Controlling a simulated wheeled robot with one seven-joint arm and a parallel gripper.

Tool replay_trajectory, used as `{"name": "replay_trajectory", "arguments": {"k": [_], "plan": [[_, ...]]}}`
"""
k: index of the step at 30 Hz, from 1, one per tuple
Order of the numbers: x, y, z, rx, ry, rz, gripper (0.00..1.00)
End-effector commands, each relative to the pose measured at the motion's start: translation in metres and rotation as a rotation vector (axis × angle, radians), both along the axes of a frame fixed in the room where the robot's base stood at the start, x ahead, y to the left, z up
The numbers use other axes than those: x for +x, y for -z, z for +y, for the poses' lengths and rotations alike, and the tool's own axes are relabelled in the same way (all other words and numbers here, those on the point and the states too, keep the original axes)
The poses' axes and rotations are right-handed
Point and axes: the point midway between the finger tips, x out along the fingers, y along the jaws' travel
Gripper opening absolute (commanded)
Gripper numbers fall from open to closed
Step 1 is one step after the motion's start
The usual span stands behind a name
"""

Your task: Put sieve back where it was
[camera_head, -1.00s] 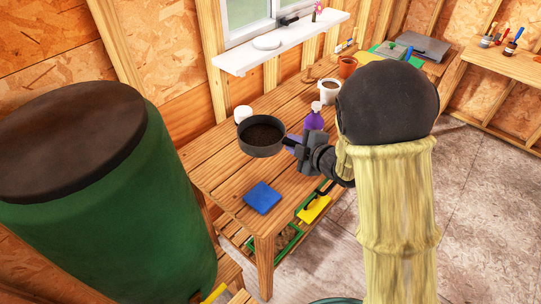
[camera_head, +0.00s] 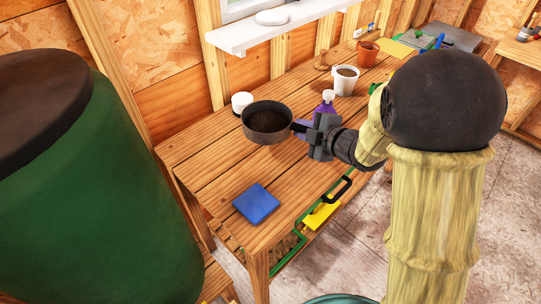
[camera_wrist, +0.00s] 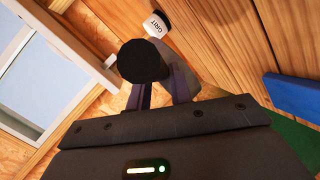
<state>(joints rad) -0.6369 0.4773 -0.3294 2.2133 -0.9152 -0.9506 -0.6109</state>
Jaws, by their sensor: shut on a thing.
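The sieve (camera_head: 268,124) is a round dark pan with brown stuff inside, over the back left part of the wooden bench (camera_head: 213,160) in the head view. My gripper (camera_head: 303,128) is shut on its handle side, to the right of the pan. The pan looks about level and seems held above the bench top; the gap beneath it is hard to judge. In the wrist view a dark round shape (camera_wrist: 142,62) sits at my gripper's fingers (camera_wrist: 160,92), probably part of the sieve. The fingers hide the exact grip.
A white grit tub (camera_head: 241,101) stands just behind the sieve. A purple bottle (camera_head: 326,106) is close to my gripper. A white mug (camera_head: 345,80) and terracotta pot (camera_head: 367,52) stand farther back. A blue block (camera_head: 256,203) lies at the front. A green barrel (camera_head: 90,180) stands left.

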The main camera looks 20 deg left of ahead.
Motion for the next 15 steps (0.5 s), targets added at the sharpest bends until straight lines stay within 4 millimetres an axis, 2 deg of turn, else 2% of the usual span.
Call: {"name": "replay_trajectory", "arguments": {"k": [1,12,15], "plan": [[0.0005,0.0047,-0.0004,0.002,0.001,-0.002,0.00],[0.0010,0.0043,-0.0014,0.001,0.003,-0.001,0.00],[0.0007,0.0110,-0.0012,0.000,0.003,0.002,0.00]]}}
